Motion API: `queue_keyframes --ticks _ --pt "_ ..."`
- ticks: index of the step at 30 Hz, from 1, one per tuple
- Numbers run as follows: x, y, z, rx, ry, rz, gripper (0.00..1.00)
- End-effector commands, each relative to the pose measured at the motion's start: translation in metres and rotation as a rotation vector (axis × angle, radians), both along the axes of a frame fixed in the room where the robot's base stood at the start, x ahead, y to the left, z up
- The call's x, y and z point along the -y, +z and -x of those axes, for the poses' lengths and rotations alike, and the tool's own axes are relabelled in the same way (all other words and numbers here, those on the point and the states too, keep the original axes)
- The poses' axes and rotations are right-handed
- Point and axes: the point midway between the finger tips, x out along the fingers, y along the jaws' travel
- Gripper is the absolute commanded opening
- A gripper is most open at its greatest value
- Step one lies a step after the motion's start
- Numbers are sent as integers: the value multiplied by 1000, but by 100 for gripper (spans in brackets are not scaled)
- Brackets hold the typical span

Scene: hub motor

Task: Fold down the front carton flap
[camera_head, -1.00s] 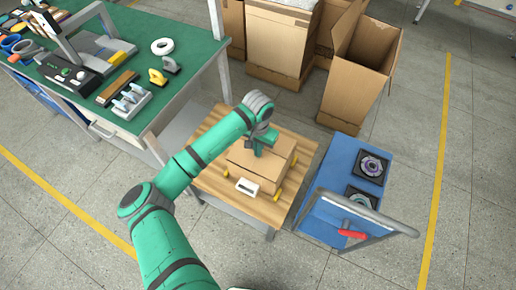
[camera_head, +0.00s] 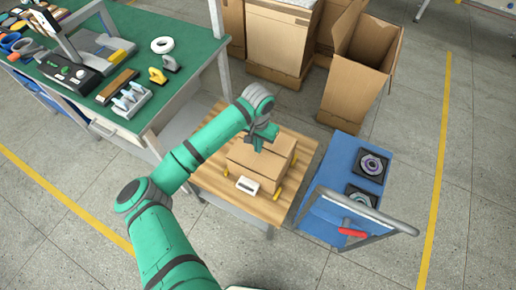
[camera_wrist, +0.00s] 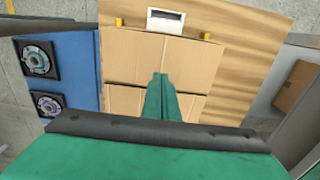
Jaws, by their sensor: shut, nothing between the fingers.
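The brown carton (camera_head: 256,178) sits on a small wooden table. In the wrist view the front flap (camera_wrist: 135,58) is the panel nearest the white device, and it looks roughly flat over the carton top. A dark seam parts it from the other flap (camera_wrist: 124,99). I cannot tell whether the front flap lies fully flush. My gripper (camera_wrist: 160,76) is shut and empty, its tips over the front flap near the seam. In the head view my gripper (camera_head: 257,148) hides part of the carton top. Contact with the flap cannot be told.
A white device (camera_head: 247,185) lies at the carton's front, with yellow blocks (camera_head: 279,186) beside the carton. A blue cart (camera_head: 326,205) with two dark units and a grey handle stands right of the wooden table (camera_head: 215,185). A green workbench (camera_head: 135,70) is at left; open cartons stand behind.

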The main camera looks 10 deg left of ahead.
Motion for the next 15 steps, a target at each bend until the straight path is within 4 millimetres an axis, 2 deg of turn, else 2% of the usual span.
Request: queue_keyframes --ticks 15 --pt "0 45 -1 2 -1 0 0"
